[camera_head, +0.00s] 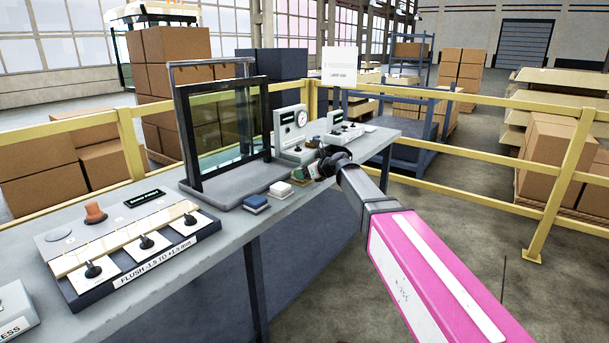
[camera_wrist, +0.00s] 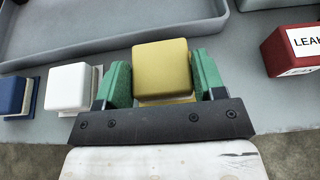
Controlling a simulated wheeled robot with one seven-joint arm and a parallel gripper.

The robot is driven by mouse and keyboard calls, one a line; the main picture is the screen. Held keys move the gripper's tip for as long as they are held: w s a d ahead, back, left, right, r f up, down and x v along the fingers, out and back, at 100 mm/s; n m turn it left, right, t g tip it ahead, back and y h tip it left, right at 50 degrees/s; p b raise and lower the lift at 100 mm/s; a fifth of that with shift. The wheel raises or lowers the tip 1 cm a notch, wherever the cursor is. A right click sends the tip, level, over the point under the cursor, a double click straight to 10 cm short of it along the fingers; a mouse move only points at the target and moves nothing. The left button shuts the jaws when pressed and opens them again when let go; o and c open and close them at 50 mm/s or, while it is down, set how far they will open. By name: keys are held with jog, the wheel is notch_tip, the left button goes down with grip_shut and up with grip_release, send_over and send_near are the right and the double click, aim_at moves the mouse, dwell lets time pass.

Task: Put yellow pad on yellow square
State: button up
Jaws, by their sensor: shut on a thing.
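In the wrist view the yellow pad (camera_wrist: 162,67) sits between the two green fingers of my gripper (camera_wrist: 161,82), which is shut on it. A pale yellowish edge shows just below the pad; I cannot tell whether the pad touches it or is raised. In the head view my gripper (camera_head: 316,171) is at the bench's front edge, right of the white pad, and the yellow pad is mostly hidden there. No separate yellow square can be made out clearly.
The white pad (camera_wrist: 68,87) and blue pad (camera_wrist: 13,94) stand left of my gripper. A red block (camera_wrist: 291,49) stands to the right. Behind is the grey tray (camera_wrist: 45,48) under the framed glass panel (camera_head: 222,125). Gauge boxes (camera_head: 290,127) stand further back on the bench (camera_head: 225,228).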

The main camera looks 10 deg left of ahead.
jog(key=shift+f, duration=0.45)
jog(key=shift+f, duration=0.1)
jog(key=o, duration=0.9)
jog(key=shift+o, duration=0.2)
